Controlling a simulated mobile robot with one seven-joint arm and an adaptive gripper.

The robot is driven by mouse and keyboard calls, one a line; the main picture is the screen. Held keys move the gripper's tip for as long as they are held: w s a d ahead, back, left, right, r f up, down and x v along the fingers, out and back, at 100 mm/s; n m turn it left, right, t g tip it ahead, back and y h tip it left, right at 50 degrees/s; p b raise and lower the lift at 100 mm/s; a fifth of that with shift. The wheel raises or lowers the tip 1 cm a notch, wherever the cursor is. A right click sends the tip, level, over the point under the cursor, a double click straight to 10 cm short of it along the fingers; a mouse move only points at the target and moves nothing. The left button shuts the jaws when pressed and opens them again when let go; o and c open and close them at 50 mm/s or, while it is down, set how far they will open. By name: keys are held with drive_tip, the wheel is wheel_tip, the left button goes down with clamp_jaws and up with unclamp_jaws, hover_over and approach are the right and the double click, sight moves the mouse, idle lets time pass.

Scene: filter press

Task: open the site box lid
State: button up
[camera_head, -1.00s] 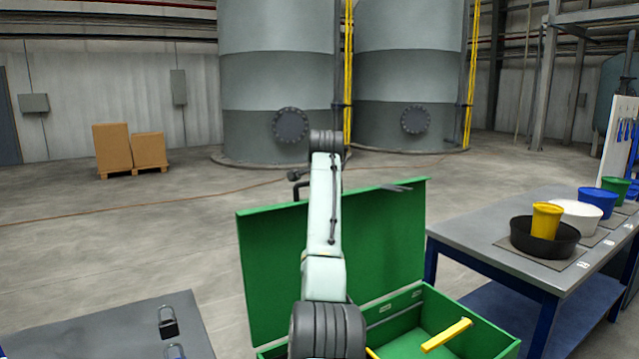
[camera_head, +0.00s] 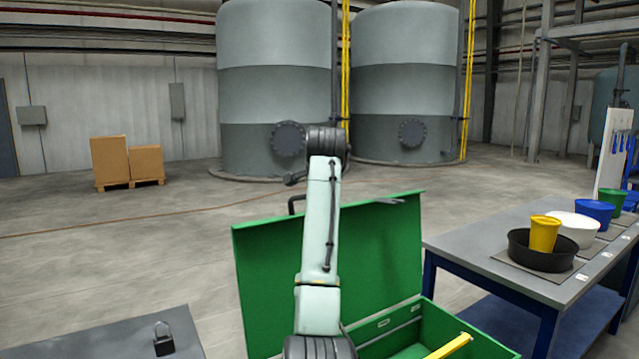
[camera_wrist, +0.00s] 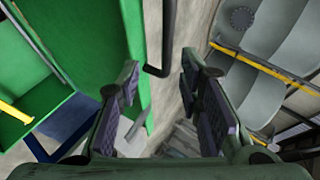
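The green site box (camera_head: 408,338) stands in front of me. Its green lid (camera_head: 262,275) is raised to about upright, and the box is open. A dark handle (camera_head: 292,203) shows at the lid's top left edge, and a grey metal piece (camera_head: 398,200) at its top right. My arm crosses in front of the lid and hides part of it; my gripper is not visible in the head view. In the wrist view my gripper (camera_wrist: 159,68) is open, its two padded fingers apart with nothing held. The lid (camera_wrist: 98,40) and the dark handle (camera_wrist: 166,35) show beyond the fingers.
A yellow bar (camera_head: 450,347) lies across the box's right part. A workbench (camera_head: 470,248) with a black basin (camera_head: 543,258) and colored buckets stands at right. A grey table (camera_head: 110,335) with a padlock (camera_head: 163,340) is at lower left.

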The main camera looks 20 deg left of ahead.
drive_tip(key=v, duration=0.4)
drive_tip(key=shift+s+d+r, duration=0.15)
drive_tip(key=shift+s+r, duration=0.05)
drive_tip(key=shift+s, duration=0.1)
